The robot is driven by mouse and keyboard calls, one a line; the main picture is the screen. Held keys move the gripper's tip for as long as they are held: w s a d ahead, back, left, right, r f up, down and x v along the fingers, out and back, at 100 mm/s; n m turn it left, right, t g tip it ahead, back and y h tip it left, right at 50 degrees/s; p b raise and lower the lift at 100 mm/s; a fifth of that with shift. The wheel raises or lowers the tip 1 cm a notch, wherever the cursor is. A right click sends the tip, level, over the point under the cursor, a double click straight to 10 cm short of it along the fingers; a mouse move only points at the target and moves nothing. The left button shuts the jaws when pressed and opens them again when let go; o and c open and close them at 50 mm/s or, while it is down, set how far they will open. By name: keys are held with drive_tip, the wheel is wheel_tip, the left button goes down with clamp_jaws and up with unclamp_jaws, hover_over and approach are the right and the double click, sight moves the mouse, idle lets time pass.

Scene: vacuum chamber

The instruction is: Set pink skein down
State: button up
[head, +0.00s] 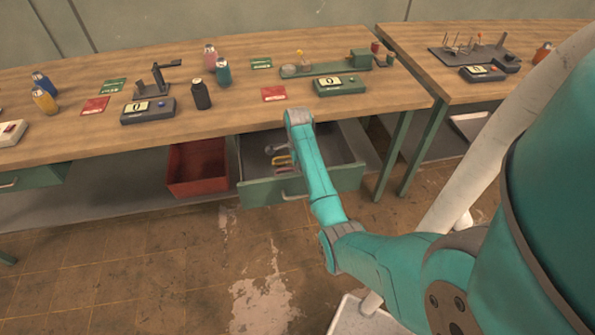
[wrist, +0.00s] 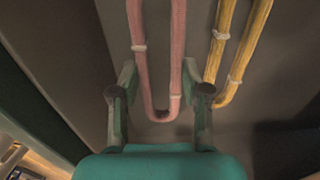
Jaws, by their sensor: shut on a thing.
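The pink skein (wrist: 158,95) is a long loop with white ties, seen in the wrist view. Its near bend lies between the fingers of my gripper (wrist: 160,88), which is shut on it. A yellow skein (wrist: 240,50) lies just to the right, close to the right finger. Both are at the open drawer (head: 335,148) under the bench, over its grey floor. In the head view, my forearm partly hides the drawer, and the skeins there are small. I cannot tell whether the pink skein touches the drawer floor.
The wooden benchtop (head: 235,120) above holds bottles, cards and instruments. The floor in front is clear.

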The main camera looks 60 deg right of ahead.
drive_tip(key=shift+f, duration=0.9)
drive_tip(key=o, duration=0.9)
drive_tip(key=shift+f, duration=0.1)
